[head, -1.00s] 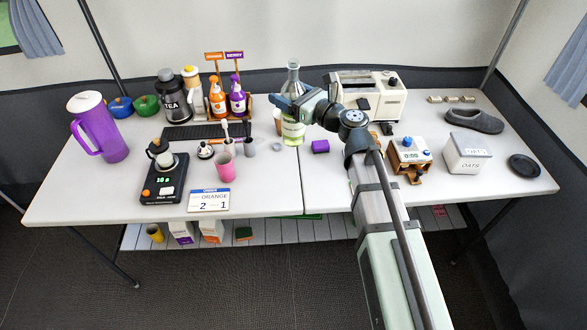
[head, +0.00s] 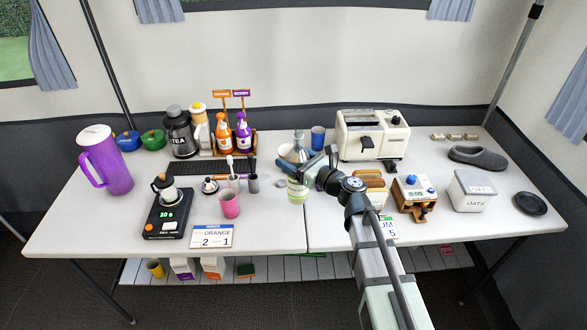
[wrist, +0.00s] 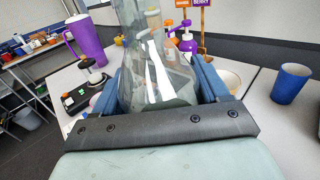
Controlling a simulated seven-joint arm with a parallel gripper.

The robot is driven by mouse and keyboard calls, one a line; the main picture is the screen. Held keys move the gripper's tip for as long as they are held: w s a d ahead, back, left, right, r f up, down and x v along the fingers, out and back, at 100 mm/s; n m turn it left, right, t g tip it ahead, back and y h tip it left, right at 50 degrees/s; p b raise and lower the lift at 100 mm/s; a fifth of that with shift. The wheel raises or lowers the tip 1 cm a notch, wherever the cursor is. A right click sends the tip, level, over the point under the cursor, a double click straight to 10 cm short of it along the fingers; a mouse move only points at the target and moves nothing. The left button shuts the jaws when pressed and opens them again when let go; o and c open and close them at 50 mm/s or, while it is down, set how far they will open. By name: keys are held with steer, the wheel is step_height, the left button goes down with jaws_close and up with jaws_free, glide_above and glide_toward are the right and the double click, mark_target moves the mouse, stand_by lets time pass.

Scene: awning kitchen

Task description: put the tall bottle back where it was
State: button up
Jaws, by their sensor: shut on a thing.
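In the wrist view the clear glass of the bottle (wrist: 155,65) fills the space between my blue fingers (wrist: 158,88). Its base is low in the head view, and I cannot tell whether it touches the table.
A blue cup (head: 318,138) and a pale bowl (wrist: 228,80) are close behind the bottle. The toaster (head: 372,138) stands to the right, a pink cup (head: 230,205) to the left. The front middle of the white table (head: 285,235) is clear.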

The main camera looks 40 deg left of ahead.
steer(key=shift+f, duration=1.95)
steer(key=o, duration=1.6)
steer(key=shift+c, duration=0.2)
steer(key=d, duration=1.2)
steer(key=shift+r, duration=0.25)
